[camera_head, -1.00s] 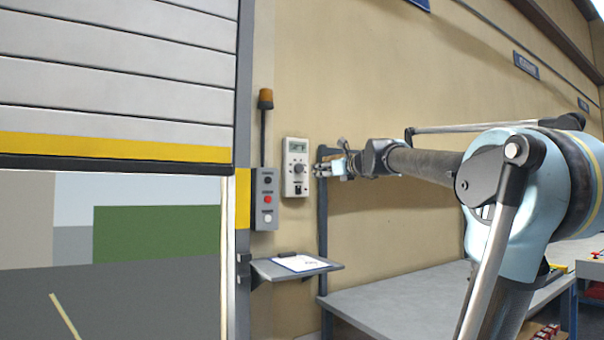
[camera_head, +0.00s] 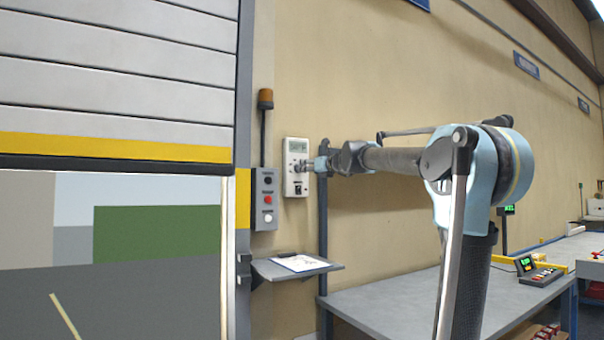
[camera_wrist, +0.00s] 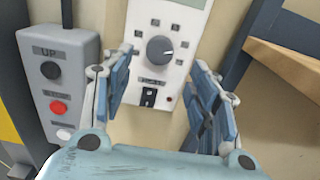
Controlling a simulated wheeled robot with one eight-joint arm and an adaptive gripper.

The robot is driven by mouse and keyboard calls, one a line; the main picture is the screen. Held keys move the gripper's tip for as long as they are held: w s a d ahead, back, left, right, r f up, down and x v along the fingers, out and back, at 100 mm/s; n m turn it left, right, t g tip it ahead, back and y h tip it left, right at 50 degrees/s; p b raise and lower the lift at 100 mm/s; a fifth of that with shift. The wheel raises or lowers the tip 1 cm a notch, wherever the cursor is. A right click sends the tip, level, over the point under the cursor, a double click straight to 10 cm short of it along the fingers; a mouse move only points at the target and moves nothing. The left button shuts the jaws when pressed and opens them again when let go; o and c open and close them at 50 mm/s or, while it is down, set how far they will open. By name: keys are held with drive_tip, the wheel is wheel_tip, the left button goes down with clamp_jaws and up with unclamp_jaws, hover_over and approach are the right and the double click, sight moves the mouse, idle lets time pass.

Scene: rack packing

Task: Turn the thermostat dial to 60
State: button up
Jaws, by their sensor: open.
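The thermostat (camera_head: 297,149) is a white box on the wall with a grey screen at its top, and it also shows in the wrist view (camera_wrist: 186,21). Its round grey dial (camera_wrist: 159,49) has small square marks around it; I cannot read the setting. A black switch (camera_wrist: 149,96) sits below the dial. My gripper (camera_wrist: 164,62) is open, its two blue fingers to the left and right of the dial with gaps on both sides. In the head view my gripper (camera_head: 307,165) is at the thermostat's face and hides the dial.
A grey control box (camera_head: 265,199) with black, red and white buttons is left of the thermostat. A small shelf (camera_head: 327,266) with paper is below. A dark post (camera_head: 322,230) stands to the right, by a grey bench (camera_head: 400,305). The roller door (camera_head: 110,70) is partly raised.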

drive_tip(key=x, duration=0.6)
drive_tip(key=shift+w+a, duration=0.25)
drive_tip(key=c, duration=1.1)
